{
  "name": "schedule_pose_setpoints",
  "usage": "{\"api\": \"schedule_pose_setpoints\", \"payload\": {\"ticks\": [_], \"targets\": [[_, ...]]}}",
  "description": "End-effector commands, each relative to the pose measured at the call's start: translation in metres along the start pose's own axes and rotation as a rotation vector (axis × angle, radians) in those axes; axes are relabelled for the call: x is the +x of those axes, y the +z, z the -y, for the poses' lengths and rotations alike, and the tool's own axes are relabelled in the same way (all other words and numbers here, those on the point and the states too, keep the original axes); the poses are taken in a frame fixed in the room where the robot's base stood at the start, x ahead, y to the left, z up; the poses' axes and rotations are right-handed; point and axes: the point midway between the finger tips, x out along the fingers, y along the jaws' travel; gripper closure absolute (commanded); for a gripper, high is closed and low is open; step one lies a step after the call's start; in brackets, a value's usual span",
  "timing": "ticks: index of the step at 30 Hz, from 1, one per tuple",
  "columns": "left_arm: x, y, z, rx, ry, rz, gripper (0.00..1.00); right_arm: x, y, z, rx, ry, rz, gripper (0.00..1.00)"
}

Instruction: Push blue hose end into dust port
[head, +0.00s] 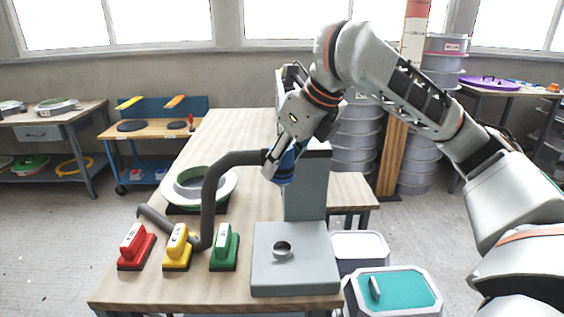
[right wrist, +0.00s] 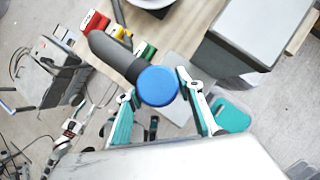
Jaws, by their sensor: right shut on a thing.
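My right gripper (head: 280,160) reaches in from the upper right and is shut on the blue hose end (head: 287,170), held in the air above the table. In the right wrist view the blue end (right wrist: 158,86) shows as a round face between the two fingers. The grey hose (head: 208,195) runs left from it, bends down to the table and ends on the left. The dust port (head: 282,247) is a round collar on top of the grey box (head: 295,281), below the blue end and apart from it.
Red (head: 136,247), yellow (head: 178,247) and green (head: 224,247) sanding blocks stand left of the box. A round white-and-green mould (head: 226,188) lies behind them. A grey upright (head: 306,195) rises behind the port. A teal-topped bin (head: 400,292) stands at the right.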

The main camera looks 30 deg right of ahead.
Motion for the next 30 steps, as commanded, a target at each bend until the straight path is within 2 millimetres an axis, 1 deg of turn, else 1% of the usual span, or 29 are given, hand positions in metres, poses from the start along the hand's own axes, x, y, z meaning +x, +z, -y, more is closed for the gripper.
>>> {"api": "schedule_pose_setpoints", "payload": {"ticks": [4, 7, 15, 21, 25, 30], "targets": [[-0.002, -0.002, 0.001, 0.0, 0.0, 0.003, 0.6, 0.006, -0.002, 0.001, 0.003, 0.0, -0.003, 0.86], [-0.006, -0.005, 0.002, 0.001, -0.002, 0.007, 0.6, 0.018, -0.006, 0.001, 0.009, 0.002, -0.008, 0.86], [-0.019, -0.015, 0.014, 0.0, -0.02, 0.026, 0.6, 0.067, -0.029, 0.002, 0.018, 0.004, -0.012, 0.86], [-0.026, -0.011, 0.019, -0.001, -0.027, 0.055, 0.6, 0.095, -0.049, 0.001, 0.01, 0.004, -0.008, 0.86], [-0.03, -0.01, 0.018, -0.006, -0.028, 0.065, 0.6, 0.106, -0.059, 0.0, 0.004, 0.003, -0.003, 0.86], [-0.031, -0.011, 0.017, -0.014, -0.03, 0.067, 0.6, 0.112, -0.064, 0.0, -0.001, 0.002, 0.002, 0.86]]}}
